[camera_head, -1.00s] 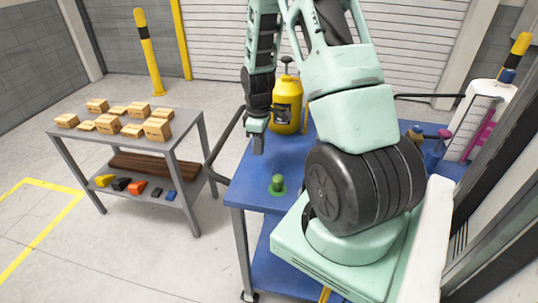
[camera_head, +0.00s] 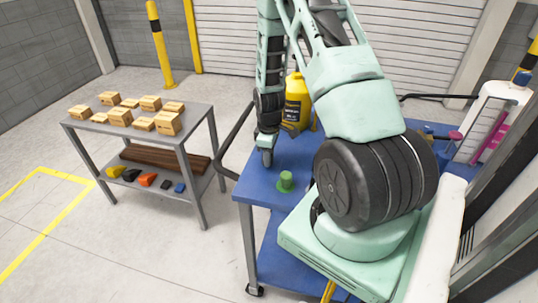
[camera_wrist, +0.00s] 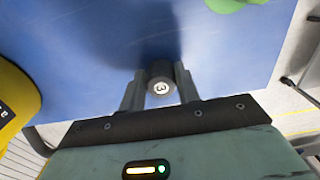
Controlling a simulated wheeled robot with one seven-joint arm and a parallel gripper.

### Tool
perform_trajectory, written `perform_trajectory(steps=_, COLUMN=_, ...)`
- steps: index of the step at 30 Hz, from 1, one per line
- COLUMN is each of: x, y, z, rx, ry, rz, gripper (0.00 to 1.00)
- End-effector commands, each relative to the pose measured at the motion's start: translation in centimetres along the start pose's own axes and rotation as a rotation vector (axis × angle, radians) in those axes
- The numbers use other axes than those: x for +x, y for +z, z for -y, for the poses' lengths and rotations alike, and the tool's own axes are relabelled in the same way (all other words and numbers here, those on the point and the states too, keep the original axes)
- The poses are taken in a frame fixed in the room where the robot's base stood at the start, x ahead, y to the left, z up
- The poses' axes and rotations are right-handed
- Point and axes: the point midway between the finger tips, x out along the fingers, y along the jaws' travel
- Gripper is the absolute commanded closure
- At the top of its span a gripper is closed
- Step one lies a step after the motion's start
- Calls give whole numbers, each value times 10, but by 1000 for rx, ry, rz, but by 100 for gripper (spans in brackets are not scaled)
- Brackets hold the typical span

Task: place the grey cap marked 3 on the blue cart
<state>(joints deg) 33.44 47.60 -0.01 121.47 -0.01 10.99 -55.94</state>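The grey cap marked 3 (camera_wrist: 161,86) sits between the two fingers of my gripper, its marked face toward the wrist camera. The fingers of my gripper (camera_wrist: 160,88) press on both sides of it. The cart's blue top also fills much of the wrist view (camera_wrist: 75,60), with a dark shadow by the cap. I cannot tell whether the cap touches the top.
A green knob-like piece (camera_head: 286,182) stands on the cart in front of my gripper. A yellow jug (camera_head: 298,103) stands close behind, and shows at the wrist view's left edge (camera_wrist: 14,100). A grey side table (camera_head: 187,128) at left holds several small boxes.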

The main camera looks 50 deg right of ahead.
Motion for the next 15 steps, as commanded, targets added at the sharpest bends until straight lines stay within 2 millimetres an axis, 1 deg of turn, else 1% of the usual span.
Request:
perform_trajectory(steps=1, x=0, y=0, z=0, rx=0, ry=0, rz=0, gripper=53)
perform_trajectory(steps=2, x=0, y=0, z=0, rx=0, ry=0, rz=0, gripper=50)
perform_trajectory(steps=10, x=-1, y=0, z=0, rx=0, ry=0, rz=0, gripper=50)
perform_trajectory(steps=15, x=-11, y=0, z=-1, rx=0, ry=2, rz=-2, gripper=50)
